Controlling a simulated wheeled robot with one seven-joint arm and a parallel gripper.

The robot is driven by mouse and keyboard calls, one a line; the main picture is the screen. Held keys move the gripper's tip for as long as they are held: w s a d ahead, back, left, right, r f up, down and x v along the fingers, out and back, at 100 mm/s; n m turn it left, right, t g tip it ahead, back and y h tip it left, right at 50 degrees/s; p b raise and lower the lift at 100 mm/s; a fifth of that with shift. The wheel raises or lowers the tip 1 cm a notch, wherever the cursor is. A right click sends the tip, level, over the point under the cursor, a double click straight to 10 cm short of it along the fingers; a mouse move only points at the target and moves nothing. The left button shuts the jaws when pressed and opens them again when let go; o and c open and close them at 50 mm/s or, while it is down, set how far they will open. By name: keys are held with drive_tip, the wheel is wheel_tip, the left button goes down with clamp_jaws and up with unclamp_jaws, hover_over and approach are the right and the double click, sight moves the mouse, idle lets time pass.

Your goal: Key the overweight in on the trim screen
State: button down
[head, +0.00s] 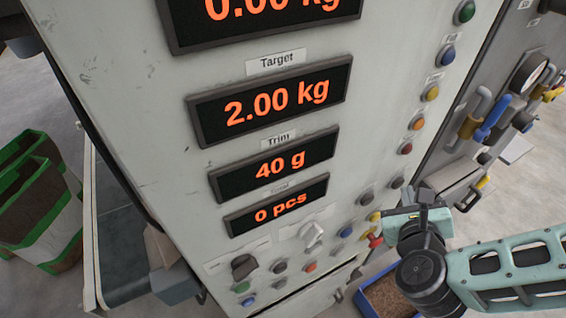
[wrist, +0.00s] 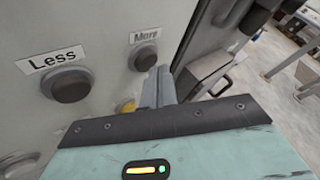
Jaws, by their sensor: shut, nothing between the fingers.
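The trim screen (head: 274,165) reads 40 g in orange in the head view, under the target screen (head: 270,97), which reads 2.00 kg. In the wrist view a dark round button (wrist: 67,84) sits below a "Less" label, and another dark button (wrist: 145,57) sits below a "More" label to its right. My gripper (wrist: 160,76) is shut and empty, its fingertips just below and right of the More button in the picture; I cannot tell whether they touch it. In the head view my gripper (head: 402,196) is at the panel's lower right, its fingers mostly hidden.
Below the trim screen a total screen (head: 277,205) reads 0 pcs. Coloured buttons and a dark knob (head: 243,266) crowd the lower panel. A yellow button (wrist: 126,106) is partly hidden behind my gripper. Handles and valves (head: 490,118) stand out at the right. A crate of pellets (head: 388,293) lies below.

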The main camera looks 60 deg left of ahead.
drive_tip(key=shift+a, duration=0.35)
idle(0.3)
drive_tip(key=shift+d, duration=0.1)
drive_tip(key=shift+d+b, duration=0.35)
drive_tip(key=shift+d, duration=0.35)
drive_tip(key=shift+d, duration=0.1)
drive_tip(key=shift+s+d+b, duration=0.15)
drive_tip(key=shift+d+b, duration=0.05)
drive_tip(key=shift+d, duration=1.25)
drive_tip(key=shift+s+d+b, duration=0.15)
drive_tip(key=shift+d, duration=1.3)
